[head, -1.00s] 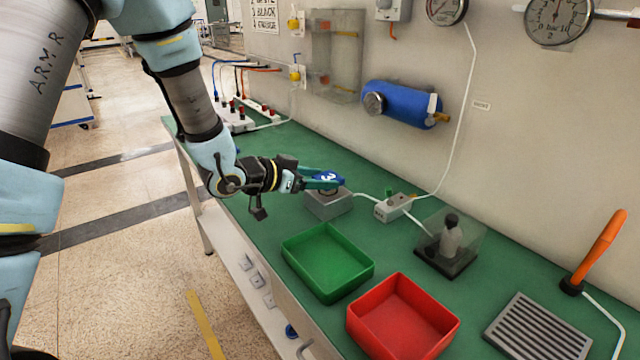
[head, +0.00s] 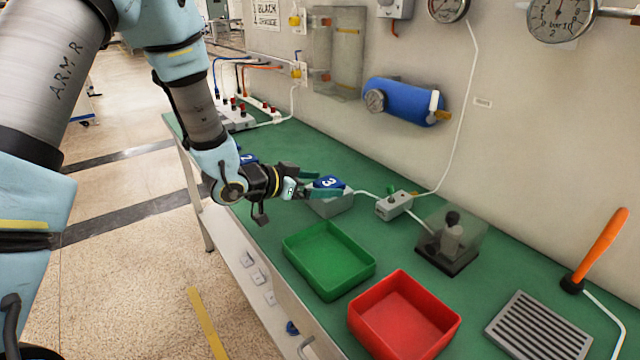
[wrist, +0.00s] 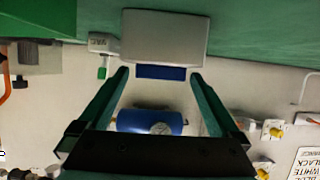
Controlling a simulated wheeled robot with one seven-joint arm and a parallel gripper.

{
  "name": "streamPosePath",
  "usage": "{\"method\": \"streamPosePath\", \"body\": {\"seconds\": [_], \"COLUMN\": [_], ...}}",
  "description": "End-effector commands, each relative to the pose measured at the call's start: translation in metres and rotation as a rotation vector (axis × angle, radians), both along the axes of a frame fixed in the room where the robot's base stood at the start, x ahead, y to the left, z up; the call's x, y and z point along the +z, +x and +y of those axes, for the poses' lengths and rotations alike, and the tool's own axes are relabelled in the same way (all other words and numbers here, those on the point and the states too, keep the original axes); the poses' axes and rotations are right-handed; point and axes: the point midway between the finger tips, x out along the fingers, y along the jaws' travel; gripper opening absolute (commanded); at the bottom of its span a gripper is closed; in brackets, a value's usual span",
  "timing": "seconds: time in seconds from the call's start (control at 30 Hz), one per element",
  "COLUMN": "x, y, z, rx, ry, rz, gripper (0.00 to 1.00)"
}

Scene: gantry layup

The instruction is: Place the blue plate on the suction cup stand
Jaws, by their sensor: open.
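The blue plate (head: 329,182), marked with a white 3, lies on top of the grey box-shaped stand (head: 333,205) in the head view. The wrist view shows the plate's blue edge (wrist: 161,72) against the grey stand (wrist: 163,37). My gripper (head: 319,183) is open, with one finger on each side of the plate. In the wrist view, gaps show between the plate and both fingertips of my gripper (wrist: 160,77). The suction cup itself is hidden under the plate.
Another blue plate (head: 248,158), marked 2, is partly hidden behind my arm. A green tray (head: 328,262) and a red tray (head: 404,315) stand in front. A grey valve block (head: 393,206) is right of the stand. A blue tank (head: 402,101) hangs on the wall.

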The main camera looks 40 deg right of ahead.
Motion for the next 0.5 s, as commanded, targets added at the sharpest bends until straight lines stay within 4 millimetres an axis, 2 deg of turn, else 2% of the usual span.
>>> {"method": "streamPosePath", "body": {"seconds": [0.2,0.37,0.5], "x": [0.006,0.012,0.024], "y": [0.000,0.003,0.005], "z": [0.000,0.025,0.053], "rx": [0.000,0.004,0.005], "ry": [0.000,0.000,-0.001], "rz": [-0.001,-0.002,-0.002], "gripper": [0.99,0.99,0.99]}}
